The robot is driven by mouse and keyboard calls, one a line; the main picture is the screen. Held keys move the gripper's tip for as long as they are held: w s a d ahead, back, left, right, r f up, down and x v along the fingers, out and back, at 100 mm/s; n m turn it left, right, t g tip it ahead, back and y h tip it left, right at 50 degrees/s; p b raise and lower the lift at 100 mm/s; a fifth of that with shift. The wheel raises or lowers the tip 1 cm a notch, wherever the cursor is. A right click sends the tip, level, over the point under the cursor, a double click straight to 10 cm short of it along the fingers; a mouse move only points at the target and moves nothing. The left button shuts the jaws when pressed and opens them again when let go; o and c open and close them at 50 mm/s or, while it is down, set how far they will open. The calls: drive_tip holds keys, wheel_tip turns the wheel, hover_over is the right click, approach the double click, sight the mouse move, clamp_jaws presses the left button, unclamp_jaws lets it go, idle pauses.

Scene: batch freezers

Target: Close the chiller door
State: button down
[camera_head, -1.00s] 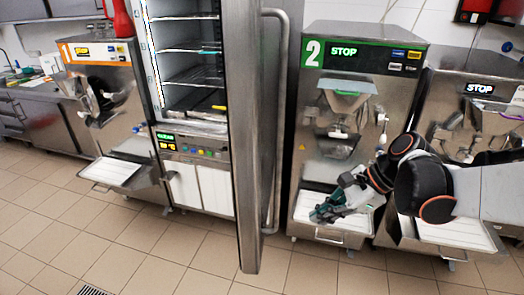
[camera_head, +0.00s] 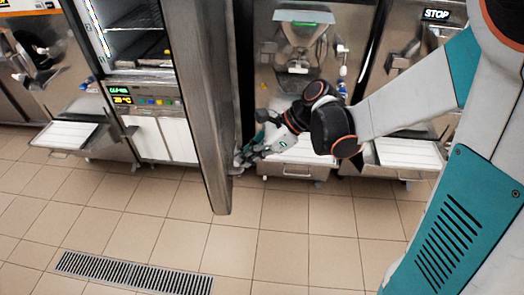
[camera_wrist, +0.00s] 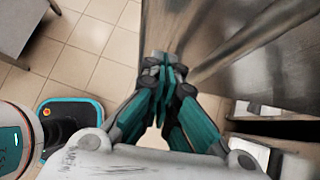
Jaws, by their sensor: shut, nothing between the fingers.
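The chiller door (camera_head: 205,110) is a tall brushed-steel panel. In the head view it stands wide open, swung out toward me, its lower end hanging above the floor. The open chiller, with racks inside and a lit control panel (camera_head: 147,97), is to its left. My gripper (camera_head: 240,163) is low on the door's right side, close to its lower part; the head view does not show whether they touch. In the wrist view my gripper (camera_wrist: 165,68) has its teal fingers together and empty, beside a large steel surface (camera_wrist: 255,45). The door's handle is not clearly visible.
Batch freezers stand either side, with a tray (camera_head: 70,135) jutting out at left and another tray (camera_head: 300,152) behind my arm. The tiled floor in front is clear, with a flat drain grate (camera_head: 130,272).

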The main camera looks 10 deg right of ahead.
drive_tip(key=shift+w+a, duration=0.15)
drive_tip(key=shift+a, duration=0.9)
